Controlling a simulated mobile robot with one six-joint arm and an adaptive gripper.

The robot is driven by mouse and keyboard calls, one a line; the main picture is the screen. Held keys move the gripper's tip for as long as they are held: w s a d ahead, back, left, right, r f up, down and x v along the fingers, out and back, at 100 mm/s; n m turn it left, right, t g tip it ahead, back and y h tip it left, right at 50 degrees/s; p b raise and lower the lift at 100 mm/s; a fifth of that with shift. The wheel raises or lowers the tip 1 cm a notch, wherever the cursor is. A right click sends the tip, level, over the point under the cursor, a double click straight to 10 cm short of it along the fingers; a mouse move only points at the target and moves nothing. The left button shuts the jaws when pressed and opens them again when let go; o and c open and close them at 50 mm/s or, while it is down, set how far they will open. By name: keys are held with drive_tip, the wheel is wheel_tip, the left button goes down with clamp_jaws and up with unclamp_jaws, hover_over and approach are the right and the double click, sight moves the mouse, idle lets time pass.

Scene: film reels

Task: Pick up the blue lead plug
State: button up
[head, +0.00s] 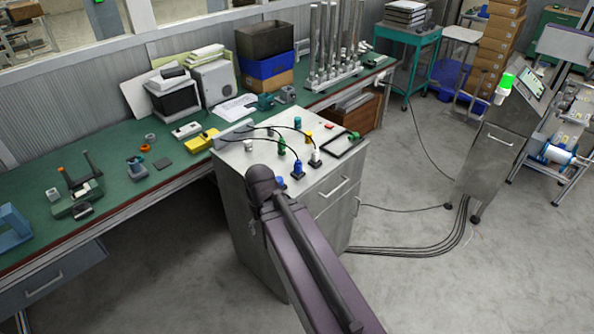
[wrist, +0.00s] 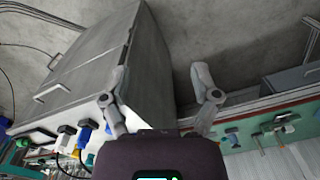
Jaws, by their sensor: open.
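Two blue pieces stand near the front of the grey cabinet's top: one taller blue plug (head: 297,167) and a lower blue piece (head: 280,182) close to my arm. In the wrist view, a blue piece (wrist: 84,136) shows at the lower left, beyond the left finger. My gripper (wrist: 160,98) is open and empty, its two fingers wide apart, with floor and cabinet side behind them. It is apart from the blue pieces. In the head view my arm hides the gripper.
The cabinet (head: 232,165) also bears green, yellow and white plugs with black leads arching over them. A green workbench (head: 110,205) with tools stands behind and to the left. A steel console (head: 492,150) stands at right. Cables lie on otherwise free floor (head: 420,230).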

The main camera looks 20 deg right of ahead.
drive_tip(key=m+t+y+b, duration=0.95)
drive_tip(key=m+b, duration=0.25)
drive_tip(key=m, duration=1.5)
approach(301, 165)
drive_tip(key=v, duration=0.2)
drive_tip(key=shift+s+d+r, duration=0.15)
drive_tip(key=shift+s, duration=0.05)
drive_tip(key=shift+b+x, duration=1.45)
drive_tip(key=shift+x, duration=2.9)
